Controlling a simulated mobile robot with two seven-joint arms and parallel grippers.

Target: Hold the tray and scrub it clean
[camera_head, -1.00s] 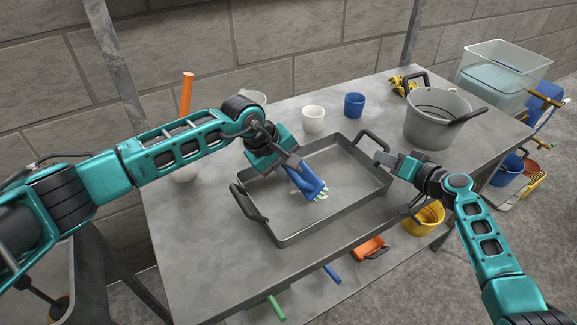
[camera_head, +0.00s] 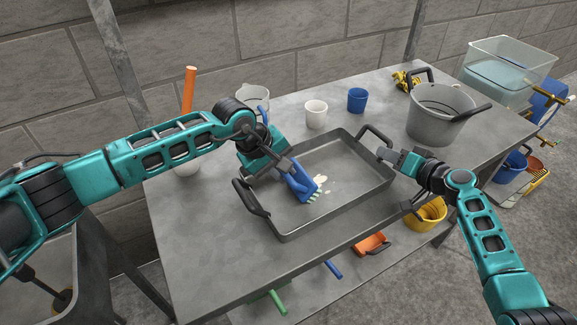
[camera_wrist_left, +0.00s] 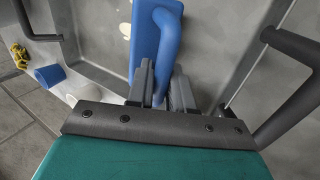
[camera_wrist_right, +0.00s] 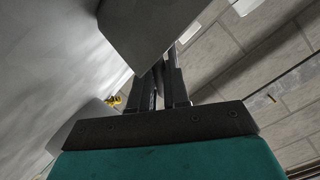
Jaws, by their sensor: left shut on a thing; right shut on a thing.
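The grey metal tray (camera_head: 345,205) lies on the table with a dark handle at each end. A few pale spots of residue (camera_head: 322,181) are on its floor near the brush. My left gripper (camera_head: 288,170) is shut on the handle of a blue scrub brush (camera_head: 301,184), whose pale bristles are down at the tray floor. The brush also shows in the left wrist view (camera_wrist_left: 147,40). My right gripper (camera_head: 387,154) is shut at the tray's right end, on its rim or handle; the exact contact is hard to see. The tray's edge fills the top of the right wrist view (camera_wrist_right: 150,30).
A white cup (camera_head: 316,114), a blue cup (camera_head: 356,100) and a grey bucket (camera_head: 440,115) stand behind the tray. An orange-handled tool (camera_head: 188,95) stands upright at the left. The table's front left (camera_head: 210,250) is clear. A yellow bucket (camera_head: 427,214) is below the right edge.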

